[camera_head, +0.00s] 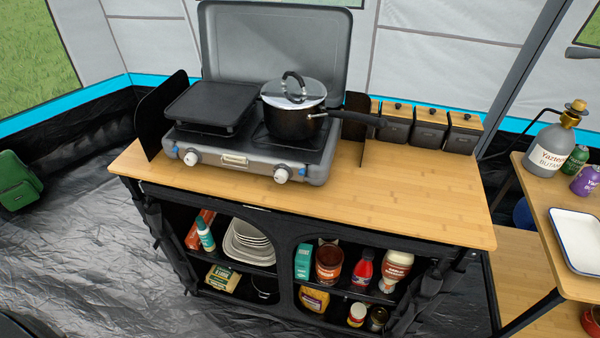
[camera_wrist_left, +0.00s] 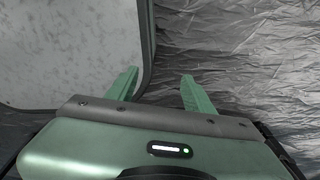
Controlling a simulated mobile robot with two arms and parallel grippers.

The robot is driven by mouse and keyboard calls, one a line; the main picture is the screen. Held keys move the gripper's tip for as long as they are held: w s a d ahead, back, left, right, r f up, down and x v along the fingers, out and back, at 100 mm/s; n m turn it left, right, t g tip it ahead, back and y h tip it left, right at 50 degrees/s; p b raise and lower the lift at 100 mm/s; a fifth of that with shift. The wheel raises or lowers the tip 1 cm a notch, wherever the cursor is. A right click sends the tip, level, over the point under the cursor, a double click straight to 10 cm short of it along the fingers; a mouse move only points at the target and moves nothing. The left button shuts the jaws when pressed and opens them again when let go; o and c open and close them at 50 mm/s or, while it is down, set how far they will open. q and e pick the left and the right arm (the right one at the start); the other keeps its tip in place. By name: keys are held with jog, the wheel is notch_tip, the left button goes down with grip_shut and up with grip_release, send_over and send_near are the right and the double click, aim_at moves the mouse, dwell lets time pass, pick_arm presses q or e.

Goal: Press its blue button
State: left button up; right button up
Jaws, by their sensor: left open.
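A grey two-burner camping stove (camera_head: 237,158) with its lid raised stands on the wooden counter. Its front has two white knobs, a left knob (camera_head: 191,158) and a right knob (camera_head: 281,175). A small blue button (camera_head: 175,150) shows beside the left knob, and another blue button (camera_head: 302,171) beside the right knob. My left gripper (camera_wrist_left: 158,78) shows only in the left wrist view, its green fingers apart with nothing between them. No blue button shows in that view. My right gripper is in neither view.
A lidded pot (camera_head: 294,108) sits on the right burner, its handle reaching right. A black griddle (camera_head: 210,102) covers the left one. Dark canisters (camera_head: 431,128) line the counter's back right. The counter's right front (camera_head: 420,205) is clear. A pale panel (camera_wrist_left: 70,45) is left of my gripper.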

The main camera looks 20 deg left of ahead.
pick_arm(q)
grip_shut()
jog(key=shift+a, duration=0.1)
dwell(1.8)
